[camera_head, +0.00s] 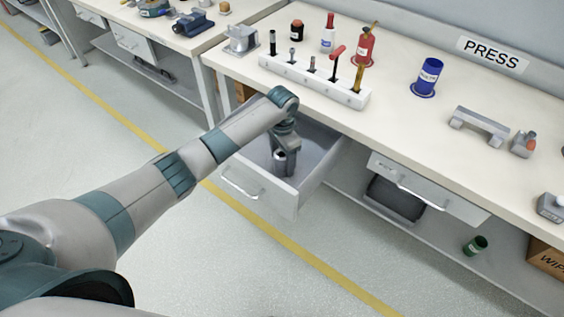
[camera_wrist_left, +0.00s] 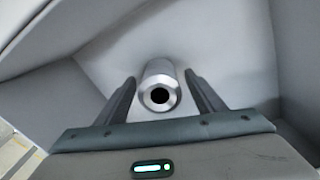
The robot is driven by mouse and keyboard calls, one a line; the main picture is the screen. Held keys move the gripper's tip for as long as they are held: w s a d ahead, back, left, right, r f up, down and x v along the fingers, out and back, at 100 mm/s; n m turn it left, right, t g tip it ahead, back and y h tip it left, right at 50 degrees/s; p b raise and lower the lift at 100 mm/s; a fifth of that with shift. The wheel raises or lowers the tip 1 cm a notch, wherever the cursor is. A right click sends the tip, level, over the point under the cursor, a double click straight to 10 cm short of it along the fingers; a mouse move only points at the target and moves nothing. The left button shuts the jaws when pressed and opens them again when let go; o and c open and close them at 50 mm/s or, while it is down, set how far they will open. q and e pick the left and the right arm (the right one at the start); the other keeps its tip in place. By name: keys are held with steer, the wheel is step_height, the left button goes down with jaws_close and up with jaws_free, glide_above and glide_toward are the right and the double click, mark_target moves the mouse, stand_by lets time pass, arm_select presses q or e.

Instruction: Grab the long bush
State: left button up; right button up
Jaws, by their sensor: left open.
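The long bush (camera_wrist_left: 158,71) is a silver metal cylinder with a dark round bore. In the left wrist view it stands out between the two dark fingers of my left gripper (camera_wrist_left: 160,80). The fingers are open, one on each side, with a visible gap to the bush. In the head view my left gripper (camera_head: 283,158) reaches down into the open drawer (camera_head: 275,200) under the bench, and my wrist and gripper partly hide what is in there. My right gripper is not in view.
The drawer walls stand close around my gripper. Above is the bench top (camera_head: 410,125) with a white tool rack (camera_head: 315,83), red and blue bottles and a grey bracket (camera_head: 478,125). Another drawer (camera_head: 428,188) is to the right. The floor in front is clear.

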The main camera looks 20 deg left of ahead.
arm_select(q)
steer(key=shift+f, duration=1.05)
steer(key=c, duration=1.3)
